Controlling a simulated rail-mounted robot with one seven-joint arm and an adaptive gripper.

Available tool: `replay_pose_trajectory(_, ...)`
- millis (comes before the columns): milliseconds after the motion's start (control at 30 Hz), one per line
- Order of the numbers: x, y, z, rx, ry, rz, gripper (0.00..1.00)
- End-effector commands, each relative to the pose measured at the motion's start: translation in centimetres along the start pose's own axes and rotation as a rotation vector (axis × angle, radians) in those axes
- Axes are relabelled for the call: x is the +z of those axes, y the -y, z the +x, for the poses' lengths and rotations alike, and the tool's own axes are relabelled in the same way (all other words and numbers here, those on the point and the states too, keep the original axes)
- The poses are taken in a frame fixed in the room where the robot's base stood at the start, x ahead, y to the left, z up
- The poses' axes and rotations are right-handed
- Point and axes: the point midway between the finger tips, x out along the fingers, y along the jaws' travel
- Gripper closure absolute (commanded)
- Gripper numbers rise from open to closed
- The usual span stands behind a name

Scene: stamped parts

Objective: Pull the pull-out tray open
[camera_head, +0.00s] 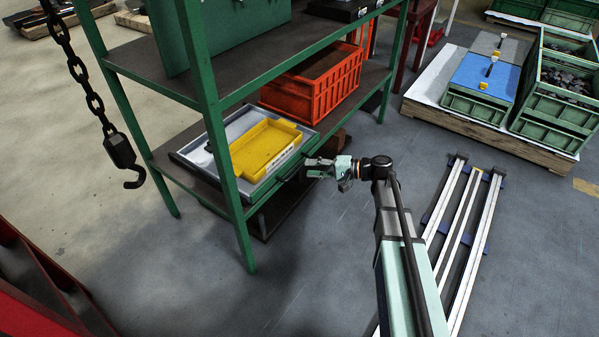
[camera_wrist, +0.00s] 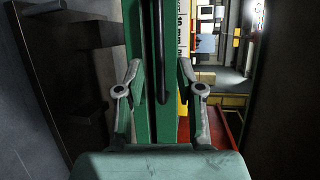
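The pull-out tray (camera_head: 243,121) is a light grey, shallow tray on the lower level of the green shelf. A yellow bin (camera_head: 268,147) sits in it. A dark handle (camera_head: 290,171) shows at the tray's front edge; in the wrist view the dark handle bar (camera_wrist: 161,50) runs upright in front of a green face. My gripper (camera_head: 308,168) is at the handle, outside the shelf's front. In the wrist view, my gripper's fingers (camera_wrist: 160,72) stand apart on both sides of the bar, with gaps visible. Exact contact at the handle is too small to tell in the head view.
A green shelf post (camera_head: 222,160) stands left of my gripper. An orange crate (camera_head: 318,85) sits behind the tray on the same level. A chain hook (camera_head: 125,160) hangs at left. Aluminium rails (camera_head: 475,240) lie on the floor at right.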

Motion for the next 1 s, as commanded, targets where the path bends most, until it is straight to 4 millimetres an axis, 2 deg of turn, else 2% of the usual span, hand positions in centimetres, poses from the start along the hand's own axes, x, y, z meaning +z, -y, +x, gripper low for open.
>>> replay_pose_trajectory(100, 0.0, -0.2, 2.2, 0.0, 0.002, 0.0, 0.63)
replay_pose_trajectory(300, 0.0, -0.1, 4.3, -0.001, 0.001, 0.0, 0.63)
replay_pose_trajectory(700, 0.0, 0.0, 4.9, 0.0, -0.001, 0.001, 0.63)
replay_pose_trajectory(733, 0.0, 0.0, 4.9, 0.0, -0.001, 0.001, 0.67)
replay_pose_trajectory(800, 0.0, 0.0, 4.9, 0.0, -0.001, 0.001, 0.91)
replay_pose_trajectory(833, 0.0, 0.0, 4.9, 0.0, -0.001, 0.001, 1.0)
replay_pose_trajectory(1000, 0.0, 0.0, 4.9, 0.0, -0.001, 0.001, 1.0)
